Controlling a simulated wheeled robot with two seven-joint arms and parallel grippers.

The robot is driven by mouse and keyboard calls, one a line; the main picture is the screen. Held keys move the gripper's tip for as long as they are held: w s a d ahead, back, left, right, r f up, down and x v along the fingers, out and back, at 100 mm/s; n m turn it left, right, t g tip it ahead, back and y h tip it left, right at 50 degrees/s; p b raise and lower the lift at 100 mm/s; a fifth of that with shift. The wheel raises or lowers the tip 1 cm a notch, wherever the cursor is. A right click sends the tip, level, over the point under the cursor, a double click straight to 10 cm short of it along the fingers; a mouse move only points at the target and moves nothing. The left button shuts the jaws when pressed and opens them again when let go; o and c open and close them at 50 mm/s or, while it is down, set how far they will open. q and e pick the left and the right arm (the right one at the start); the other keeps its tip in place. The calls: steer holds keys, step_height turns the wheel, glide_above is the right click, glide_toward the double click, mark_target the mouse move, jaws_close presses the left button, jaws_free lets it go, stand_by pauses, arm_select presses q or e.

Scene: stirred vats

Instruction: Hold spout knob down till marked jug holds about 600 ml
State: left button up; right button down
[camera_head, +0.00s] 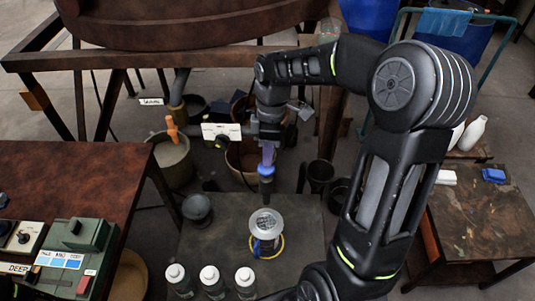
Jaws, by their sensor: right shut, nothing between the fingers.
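A jug (266,228) stands on a low dark table beneath the spout (266,172). A round, light, perforated-looking piece covers its top, and a yellow ring lies around its base. The jug's marks and liquid level cannot be made out. The spout is purplish above, with a blue band and a dark lower end pointing at the jug. My right gripper (269,133) is shut and empty, pointing down just above the spout. The knob is hidden by the gripper or too small to tell. My left gripper is out of view.
Several white-capped bottles (209,278) stand at the low table's (205,244) front edge. A grey bucket (172,160) is behind left. A brown table (75,185) with a green control box (75,250) is at left; a side table (480,220) is at right. A large brown vat (190,22) is behind.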

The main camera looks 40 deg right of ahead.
steer(key=shift+f, duration=0.3)
